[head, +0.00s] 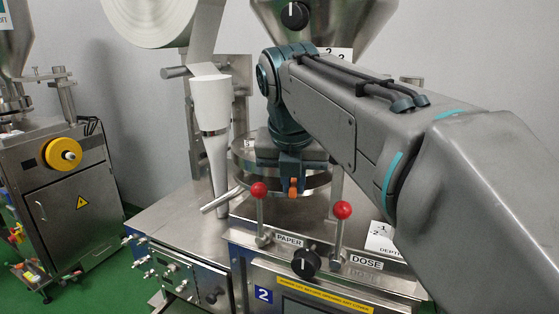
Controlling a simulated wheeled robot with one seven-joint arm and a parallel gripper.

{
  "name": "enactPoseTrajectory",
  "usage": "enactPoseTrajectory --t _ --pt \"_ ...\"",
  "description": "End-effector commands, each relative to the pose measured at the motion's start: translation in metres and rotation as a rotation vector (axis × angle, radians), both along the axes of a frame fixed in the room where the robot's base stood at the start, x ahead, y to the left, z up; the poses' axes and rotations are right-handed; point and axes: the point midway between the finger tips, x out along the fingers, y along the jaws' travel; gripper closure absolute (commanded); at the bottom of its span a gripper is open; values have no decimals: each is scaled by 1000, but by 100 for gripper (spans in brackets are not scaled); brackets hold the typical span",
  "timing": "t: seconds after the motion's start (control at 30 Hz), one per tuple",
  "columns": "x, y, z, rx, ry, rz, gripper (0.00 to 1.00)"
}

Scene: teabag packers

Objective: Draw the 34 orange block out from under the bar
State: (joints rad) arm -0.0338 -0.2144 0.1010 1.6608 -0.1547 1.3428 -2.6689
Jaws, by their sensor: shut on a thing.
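My gripper (292,178) points down in front of the round steel table of the packer, above the lever panel. It is shut on a small orange block (293,188), of which only a little shows below the fingers. No number can be read on the block. A slanted steel bar (221,199) sticks out left of the gripper, apart from the block. I cannot tell whether this is the task's bar; my arm and gripper hide much of the area behind.
Two red-knobbed levers, the PAPER lever (259,192) and the DOSE lever (342,211), stand close below the gripper. A white paper tube (213,120) hangs at its left. A second machine (60,170) stands far left. The steel deck (170,225) has free room.

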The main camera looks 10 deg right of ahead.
Motion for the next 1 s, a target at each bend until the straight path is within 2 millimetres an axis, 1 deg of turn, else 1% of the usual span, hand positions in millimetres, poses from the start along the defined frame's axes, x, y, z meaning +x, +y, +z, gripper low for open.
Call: enactPoseTrajectory --t 0.8,1.0 --pt "-44 32 29 0 -1 1 100" --pt "-49 35 30 0 0 1 100"
